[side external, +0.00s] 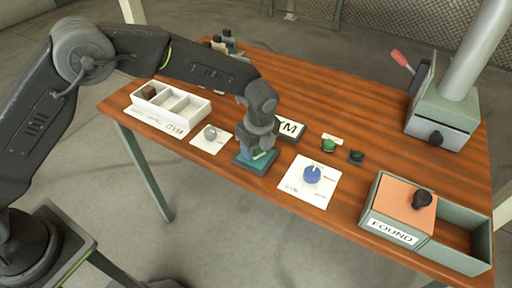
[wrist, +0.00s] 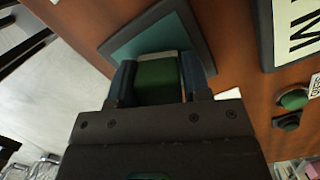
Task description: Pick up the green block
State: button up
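The green block (wrist: 158,82) sits between the two fingers of my gripper (wrist: 160,78) in the wrist view. It fills nearly all of the gap, and I cannot tell whether both fingers press on it. A teal pad with a dark rim (wrist: 203,38) lies under or just behind the block. In the side view my gripper (side external: 258,152) points down over the teal pad (side external: 244,161), near the table's front edge. Only a small bit of green shows there between the fingers. I cannot tell whether the block touches the pad.
A white compartment tray (side external: 205,105) and a card with a grey knob (side external: 210,133) are left of the pad. A card with a blue knob (side external: 312,174) is to its right. Small green buttons (side external: 329,145) and the FOUND box (side external: 390,232) lie farther right. A lettered plate (side external: 291,128) is close behind.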

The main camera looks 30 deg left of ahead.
jog(key=c, duration=0.6)
jog(key=shift+r, duration=0.15)
